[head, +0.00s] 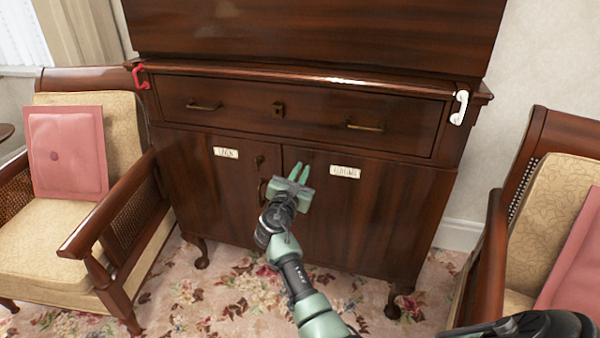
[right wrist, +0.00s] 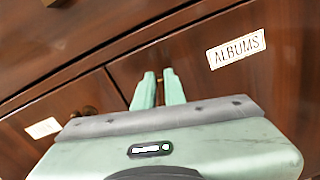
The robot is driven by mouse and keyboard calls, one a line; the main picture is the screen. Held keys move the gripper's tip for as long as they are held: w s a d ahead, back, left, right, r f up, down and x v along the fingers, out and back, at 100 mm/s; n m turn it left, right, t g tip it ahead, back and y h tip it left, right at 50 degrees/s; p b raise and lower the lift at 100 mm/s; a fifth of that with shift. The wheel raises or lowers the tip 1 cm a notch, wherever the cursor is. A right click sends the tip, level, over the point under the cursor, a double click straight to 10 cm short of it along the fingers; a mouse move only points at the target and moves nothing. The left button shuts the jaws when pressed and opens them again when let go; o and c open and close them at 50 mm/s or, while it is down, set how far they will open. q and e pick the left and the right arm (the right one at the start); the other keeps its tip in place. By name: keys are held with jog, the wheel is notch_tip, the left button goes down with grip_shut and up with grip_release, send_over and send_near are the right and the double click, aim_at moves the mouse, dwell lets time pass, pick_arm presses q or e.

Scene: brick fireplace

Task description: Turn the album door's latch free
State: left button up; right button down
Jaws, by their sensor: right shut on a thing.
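The album door (head: 365,215) is the right lower door of a dark wooden cabinet and looks shut. Its white ALBUMS label (head: 345,172) also shows in the right wrist view (right wrist: 236,48). My right gripper (head: 299,173) is at this door's upper left part, by the seam between the two doors. In the right wrist view its green fingers (right wrist: 160,88) are close together against the door, left of the label. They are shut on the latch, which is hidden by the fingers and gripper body. My left gripper is not in view.
The left door (head: 200,180) has a label and dark metal fittings. Above is a wide drawer (head: 310,112) with two handles. Cushioned armchairs stand on the left (head: 120,120) and right (head: 530,190). A red hook-like thing (head: 139,77) and a white one (head: 459,107) are at the cabinet's corners.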

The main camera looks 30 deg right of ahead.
jog(key=m, duration=0.2)
jog(key=m+b, duration=0.1)
jog(key=shift+s+d+f+m, duration=0.2)
jog(key=shift+s+f+m, duration=0.05)
jog(key=shift+m, duration=0.05)
jog(key=m+b, duration=0.1)
jog(key=m, duration=0.1)
jog(key=f+m+b, duration=0.1)
jog(key=m+b, duration=0.1)
jog(key=m, duration=0.1)
jog(key=m+b, duration=0.2)
jog(key=m, duration=0.1)
jog(key=shift+s+d+f, duration=0.15)
jog(key=shift+s+d, duration=0.15)
jog(key=shift+s, duration=0.05)
jog(key=m+b, duration=0.2)
jog(key=m, duration=0.1)
jog(key=shift+f, duration=0.15)
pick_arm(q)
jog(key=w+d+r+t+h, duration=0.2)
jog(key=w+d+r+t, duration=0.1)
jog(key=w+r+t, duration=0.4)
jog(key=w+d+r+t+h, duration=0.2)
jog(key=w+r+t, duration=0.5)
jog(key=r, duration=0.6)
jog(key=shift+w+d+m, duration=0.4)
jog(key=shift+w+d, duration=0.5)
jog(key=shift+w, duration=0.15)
pick_arm(e)
jog(key=shift+m, duration=0.4)
